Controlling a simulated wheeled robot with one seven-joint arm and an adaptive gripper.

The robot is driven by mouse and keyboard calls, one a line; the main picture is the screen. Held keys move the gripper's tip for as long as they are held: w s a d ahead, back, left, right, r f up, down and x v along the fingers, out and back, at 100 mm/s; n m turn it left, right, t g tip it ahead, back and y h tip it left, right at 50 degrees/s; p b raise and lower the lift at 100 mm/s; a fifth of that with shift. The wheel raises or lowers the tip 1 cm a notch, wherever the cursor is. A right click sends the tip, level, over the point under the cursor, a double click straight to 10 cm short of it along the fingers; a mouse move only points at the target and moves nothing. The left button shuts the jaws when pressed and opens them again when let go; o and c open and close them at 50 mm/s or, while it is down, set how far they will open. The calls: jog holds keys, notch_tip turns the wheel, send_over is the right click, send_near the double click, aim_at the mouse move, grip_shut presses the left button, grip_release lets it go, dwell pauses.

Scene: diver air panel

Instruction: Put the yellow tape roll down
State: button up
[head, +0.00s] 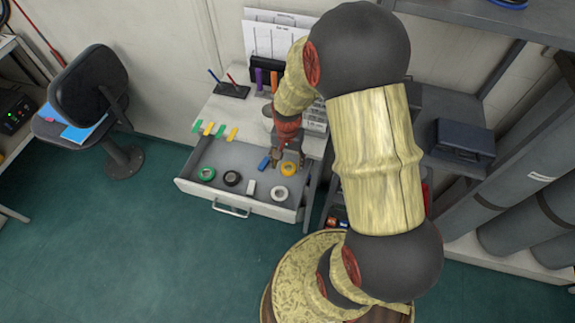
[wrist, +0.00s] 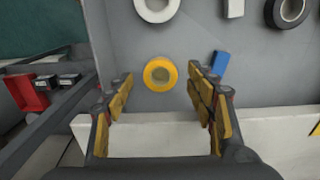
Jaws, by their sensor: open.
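The yellow tape roll (wrist: 160,74) lies flat on the floor of an open drawer, near the drawer's back edge. In the head view the yellow tape roll (head: 289,168) is at the right end of the drawer. My gripper (wrist: 160,88) is open, with one finger on each side of the roll in the wrist view and a gap to both. In the head view my gripper (head: 281,160) is above the drawer, close to the roll. I cannot tell its exact height over the drawer floor.
The open drawer (head: 232,208) also holds a white roll (head: 279,193), a black roll (head: 232,178), a green roll (head: 206,174), a white block (head: 251,187) and a blue block (head: 263,163). Coloured strips (head: 214,130) lie on the desk top. A chair (head: 92,100) stands at the left.

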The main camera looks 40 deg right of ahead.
notch_tip(320, 180, up, 8)
jog(key=r+p, duration=0.1)
jog(key=p, duration=0.1)
notch_tip(320, 180, up, 7)
jog(key=n+t, duration=0.1)
jog(key=n, duration=0.1)
send_over(281, 176)
jog(key=s+a+r+n+t, duration=0.2)
jog(key=s+a+r+n, duration=0.2)
jog(key=r, duration=0.5)
jog(key=s+a+r+n+t, duration=0.2)
jog(key=s+a+r+n, duration=0.2)
jog(key=s+r, duration=0.5)
jog(key=a, duration=0.2)
jog(key=shift+a+t, duration=0.3)
jog(key=shift+a, duration=0.05)
jog(key=shift+r, duration=0.1)
